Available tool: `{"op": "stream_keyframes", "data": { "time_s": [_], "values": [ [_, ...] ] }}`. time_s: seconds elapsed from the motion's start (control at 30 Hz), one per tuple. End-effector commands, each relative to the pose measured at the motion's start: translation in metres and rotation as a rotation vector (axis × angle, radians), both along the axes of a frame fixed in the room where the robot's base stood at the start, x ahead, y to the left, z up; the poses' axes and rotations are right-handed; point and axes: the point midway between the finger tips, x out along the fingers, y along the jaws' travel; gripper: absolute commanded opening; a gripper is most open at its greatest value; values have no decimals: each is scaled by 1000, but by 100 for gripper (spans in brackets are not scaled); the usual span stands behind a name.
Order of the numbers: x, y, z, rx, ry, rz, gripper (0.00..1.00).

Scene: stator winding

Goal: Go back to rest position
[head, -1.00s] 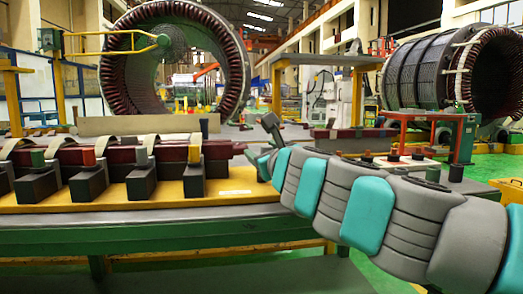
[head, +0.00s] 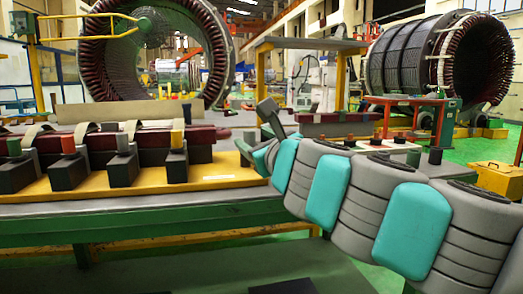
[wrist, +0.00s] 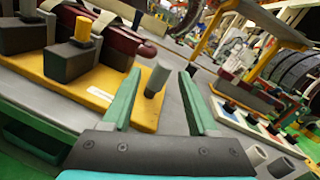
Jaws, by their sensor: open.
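My gripper shows in the wrist view (wrist: 157,95). Its two green fingers are apart with nothing between them touching either one. A grey-topped peg (wrist: 157,78) stands beyond the fingers, at the edge of the yellow board. In the head view my grey and teal arm reaches in from the lower right toward the bench. The fingers themselves are hard to make out there. The end of the arm is just right of the yellow board (head: 225,178).
Black blocks with coloured knobs (head: 122,168) and dark red bars (head: 200,134) sit on the yellow board on the green bench (head: 150,232). A panel with several pegs (head: 400,155) stands behind my arm. Large stator rings (head: 88,55) stand farther back. Green floor (head: 475,150) is open at right.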

Motion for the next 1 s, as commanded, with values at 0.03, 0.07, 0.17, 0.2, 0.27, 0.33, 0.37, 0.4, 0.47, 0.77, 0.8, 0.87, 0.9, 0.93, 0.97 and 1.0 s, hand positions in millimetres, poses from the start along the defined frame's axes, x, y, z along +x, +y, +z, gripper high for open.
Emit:
{"op": "stream_keyframes", "data": {
  "time_s": [0.03, 0.07, 0.17, 0.2, 0.27, 0.33, 0.37, 0.4, 0.47, 0.77, 0.8, 0.87, 0.9, 0.93, 0.97, 1.0],
  "values": [
    [-4, 1, 6, -32, -36, 11, 59],
    [-7, 3, 10, -64, -67, 22, 59],
    [-27, 18, 24, -229, -215, 86, 59],
    [-38, 26, 26, -320, -285, 122, 59],
    [-55, 40, 22, -475, -386, 183, 59],
    [-73, 55, 5, -665, -485, 262, 59],
    [-81, 61, -6, -749, -520, 301, 59],
    [-90, 67, -25, -861, -559, 356, 59],
    [-103, 72, -58, -1028, -603, 445, 59],
    [-162, 9, -244, -1665, -560, 991, 59],
    [-171, -7, -264, -1716, -529, 1069, 59],
    [-187, -33, -292, -1778, -474, 1190, 59],
    [-198, -52, -308, -1812, -433, 1269, 59],
    [-209, -65, -320, -1828, -400, 1334, 59],
    [-218, -79, -330, -1843, -366, 1393, 59],
    [-233, -98, -343, -1853, -317, 1476, 59]
  ]
}}
